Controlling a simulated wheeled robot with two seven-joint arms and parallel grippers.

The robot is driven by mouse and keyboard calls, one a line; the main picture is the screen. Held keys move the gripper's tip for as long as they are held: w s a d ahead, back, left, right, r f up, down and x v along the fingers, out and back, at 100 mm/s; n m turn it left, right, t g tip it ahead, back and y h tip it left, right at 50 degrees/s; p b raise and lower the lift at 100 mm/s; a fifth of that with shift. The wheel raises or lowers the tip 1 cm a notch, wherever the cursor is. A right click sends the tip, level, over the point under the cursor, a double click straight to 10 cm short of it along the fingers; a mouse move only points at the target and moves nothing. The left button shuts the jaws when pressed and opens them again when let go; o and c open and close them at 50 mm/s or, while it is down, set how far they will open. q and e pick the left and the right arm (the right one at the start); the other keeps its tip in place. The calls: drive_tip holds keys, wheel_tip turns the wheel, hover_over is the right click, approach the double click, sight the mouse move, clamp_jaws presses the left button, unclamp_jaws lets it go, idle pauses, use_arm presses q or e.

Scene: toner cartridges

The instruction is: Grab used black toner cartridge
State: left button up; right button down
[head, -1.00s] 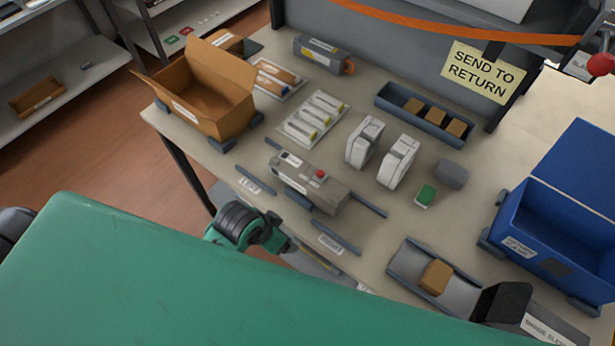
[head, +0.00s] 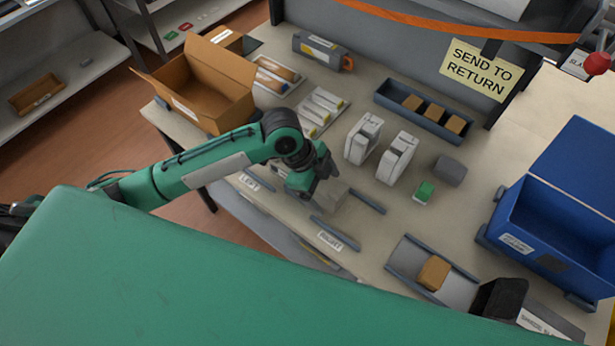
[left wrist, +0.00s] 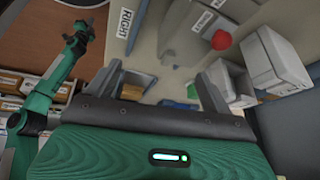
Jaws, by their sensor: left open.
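A dark grey cartridge-like unit with an orange end (head: 322,52) lies at the back of the table, against the grey panel; I cannot tell for certain that it is the used black toner cartridge. My left gripper (head: 314,190) is over the light grey box (head: 330,200) near the front edge and hides most of that box, including its red button. In the left wrist view the jaws (left wrist: 168,88) are apart with nothing between them, and the grey box with its red button (left wrist: 221,40) shows beyond them.
An open cardboard box (head: 205,88) stands at the left, a blue bin (head: 555,235) at the right. White cartridges (head: 380,150) stand mid-table, left of a green block (head: 424,191). A grey tray (head: 430,115) and "SEND TO RETURN" sign (head: 478,72) are behind.

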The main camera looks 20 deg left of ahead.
use_arm(q)
drive_tip(key=w+a+r+m+g+y, duration=0.1)
drive_tip(key=w+a+r, duration=0.2)
drive_tip(key=w+a, duration=0.15)
drive_tip(key=w+a+r+m+g, duration=0.1)
drive_tip(key=w+a+r+m, duration=0.1)
drive_tip(key=w+a, duration=0.3)
drive_tip(key=x, duration=0.2)
drive_tip(key=p+x, duration=0.1)
drive_tip(key=x, duration=0.2)
drive_tip(key=s+a+p+x, duration=0.1)
drive_tip(key=x, duration=0.1)
drive_tip(key=shift+s+d+f, duration=0.1)
drive_tip(key=shift+s+f, duration=0.05)
drive_tip(key=shift+f, duration=0.25)
drive_tip(key=shift+s+d+f+p, duration=0.2)
drive_tip(key=shift+f+p, duration=0.3)
drive_tip(key=shift+p, duration=0.2)
drive_tip(key=p+x, duration=0.1)
drive_tip(key=x, duration=0.2)
drive_tip(key=shift+f+p, duration=0.15)
drive_tip(key=shift+p, duration=0.15)
drive_tip(key=shift+d+f, duration=0.15)
drive_tip(key=shift+f, duration=0.25)
drive_tip(key=shift+c, duration=0.5)
drive_tip(key=c, duration=1.1)
drive_tip(key=shift+c, duration=0.6)
